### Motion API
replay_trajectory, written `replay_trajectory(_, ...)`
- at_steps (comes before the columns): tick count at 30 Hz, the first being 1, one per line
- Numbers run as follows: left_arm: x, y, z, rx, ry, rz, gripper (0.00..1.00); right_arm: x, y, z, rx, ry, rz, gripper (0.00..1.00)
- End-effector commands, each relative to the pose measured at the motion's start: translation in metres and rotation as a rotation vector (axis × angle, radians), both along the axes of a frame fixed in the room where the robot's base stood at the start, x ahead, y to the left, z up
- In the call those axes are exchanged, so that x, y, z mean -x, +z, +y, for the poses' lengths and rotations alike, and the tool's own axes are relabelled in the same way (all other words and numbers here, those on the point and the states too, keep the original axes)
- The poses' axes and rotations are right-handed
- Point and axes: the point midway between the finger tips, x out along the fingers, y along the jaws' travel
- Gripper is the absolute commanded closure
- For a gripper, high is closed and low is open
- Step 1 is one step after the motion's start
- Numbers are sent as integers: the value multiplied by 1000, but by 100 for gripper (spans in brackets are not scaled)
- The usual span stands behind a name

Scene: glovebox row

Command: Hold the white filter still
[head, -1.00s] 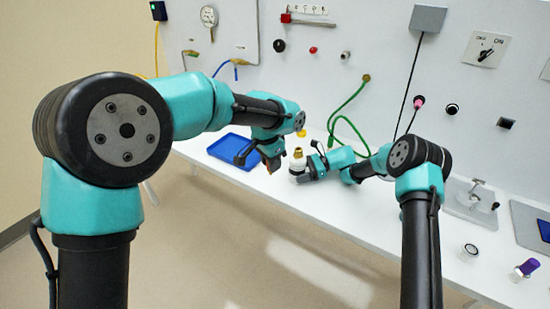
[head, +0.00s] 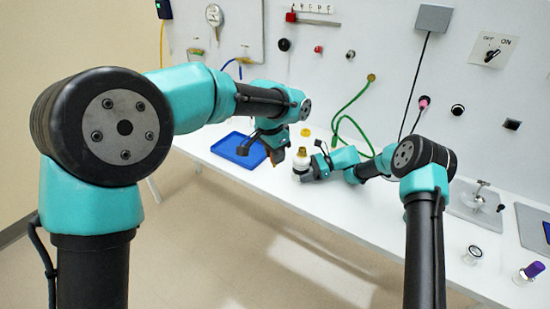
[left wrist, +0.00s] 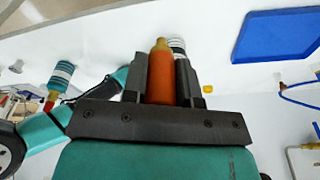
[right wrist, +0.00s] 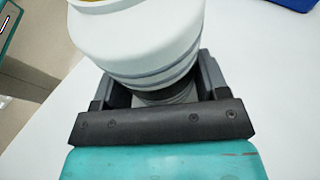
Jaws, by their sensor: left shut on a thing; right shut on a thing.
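The white filter (right wrist: 135,40) fills the upper middle of the right wrist view, with grey bands near its lower end. My right gripper (right wrist: 155,92) is shut around that end. In the head view the filter (head: 301,164) is upright at the bench's front part, with a brass-coloured piece (head: 302,152) at its top. Whether its base touches the bench is unclear. My left gripper (left wrist: 163,75) is shut on an orange cylinder (left wrist: 161,78) with a narrow brass-coloured tip. In the head view the left gripper (head: 272,154) is just left of the filter, apart from it.
A blue tray (head: 226,153) lies on the bench left of the grippers. A yellow cap-like piece (head: 306,132) is behind the filter. A green hose (head: 350,103) hangs from the wall panel. A clear jar (head: 470,254) and a purple-capped vial (head: 532,271) stand at the right.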

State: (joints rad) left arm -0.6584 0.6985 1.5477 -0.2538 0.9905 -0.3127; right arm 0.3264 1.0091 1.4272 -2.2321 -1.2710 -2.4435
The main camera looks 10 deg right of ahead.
Motion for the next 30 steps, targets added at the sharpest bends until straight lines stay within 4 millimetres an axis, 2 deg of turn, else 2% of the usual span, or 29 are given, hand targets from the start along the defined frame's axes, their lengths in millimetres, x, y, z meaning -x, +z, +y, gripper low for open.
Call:
replay_trajectory(18,0,39,0,2,1,-1,100,0,0,0,0,0,0,46)
replay_trajectory(29,0,44,0,1,1,0,100,0,0,0,0,0,0,46)
replay_trajectory(30,0,44,0,1,1,0,100,0,0,0,0,0,0,31)
